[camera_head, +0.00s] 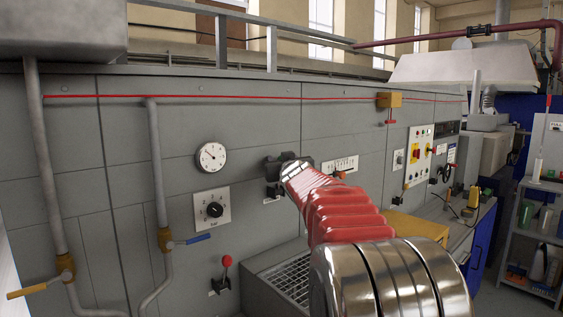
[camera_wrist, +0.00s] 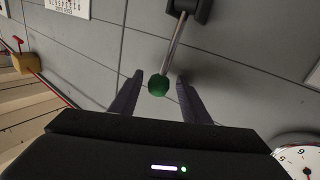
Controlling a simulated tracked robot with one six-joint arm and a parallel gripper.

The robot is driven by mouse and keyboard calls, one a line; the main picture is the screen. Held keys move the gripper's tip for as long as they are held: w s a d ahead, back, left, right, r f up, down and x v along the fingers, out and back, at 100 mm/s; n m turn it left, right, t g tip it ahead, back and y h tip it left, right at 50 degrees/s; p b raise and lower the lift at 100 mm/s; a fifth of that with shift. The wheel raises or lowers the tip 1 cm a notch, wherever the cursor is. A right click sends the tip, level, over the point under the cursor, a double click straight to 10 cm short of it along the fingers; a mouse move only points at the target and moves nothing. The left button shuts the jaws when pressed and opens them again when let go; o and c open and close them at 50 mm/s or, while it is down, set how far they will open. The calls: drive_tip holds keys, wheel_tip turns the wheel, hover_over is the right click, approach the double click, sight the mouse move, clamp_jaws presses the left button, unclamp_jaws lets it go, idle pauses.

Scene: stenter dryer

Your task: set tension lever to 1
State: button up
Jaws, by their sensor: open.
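A lever with a green ball knob (camera_wrist: 158,86) and a thin metal rod shows in the wrist view, its rod running up to a dark pivot block (camera_wrist: 188,8) on the grey panel. My gripper (camera_wrist: 160,78) is open, with one finger on each side of the knob. A gap shows on both sides, and whether a finger touches it cannot be told. In the head view my gripper (camera_head: 286,164) is close to the panel and hides the green knob. No legible label names this lever.
A round gauge (camera_head: 211,157), a rotary knob (camera_head: 214,210) and a red-knobbed lever (camera_head: 227,262) sit left of my gripper. A scale plate (camera_head: 341,167) is to its right. A red cord (camera_head: 220,97) runs above. A grated ledge (camera_head: 288,278) juts out below.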

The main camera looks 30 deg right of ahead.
drive_tip(key=shift+s, duration=0.15)
drive_tip(key=v, duration=1.3)
drive_tip(key=shift+s, duration=0.2)
drive_tip(key=shift+a+f, duration=0.15)
